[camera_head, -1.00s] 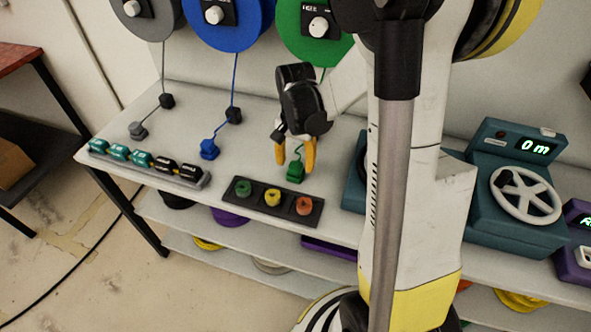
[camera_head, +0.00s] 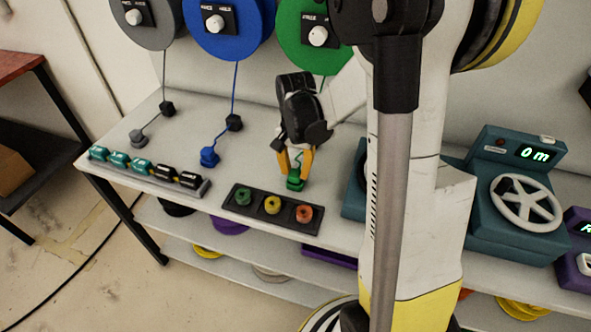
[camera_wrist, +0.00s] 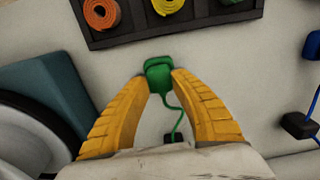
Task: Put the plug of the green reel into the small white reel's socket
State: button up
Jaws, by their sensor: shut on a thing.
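The green plug (camera_head: 295,184) stands on the table below the green reel (camera_head: 303,40), with a thin green cord behind it. My gripper (camera_head: 295,172) points down over it, its yellow fingers shut on the plug's two sides. In the wrist view the plug (camera_wrist: 158,72) sits between the tips of my gripper (camera_wrist: 158,82), its cord curling back to a dark block (camera_wrist: 173,137). I cannot make out the small white reel or its socket; my arm hides part of the scene.
A black tray (camera_head: 259,209) with green, yellow and orange rolls lies just in front. The blue plug (camera_head: 209,157) and grey plug (camera_head: 138,138) lie to the left, behind a row of teal and black connectors (camera_head: 140,165). A teal machine (camera_head: 510,170) with a handwheel stands right.

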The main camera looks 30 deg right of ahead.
aim_at(296, 173)
jog(key=shift+r+p, duration=8.6)
jog(key=shift+r, duration=2.85)
grip_shut()
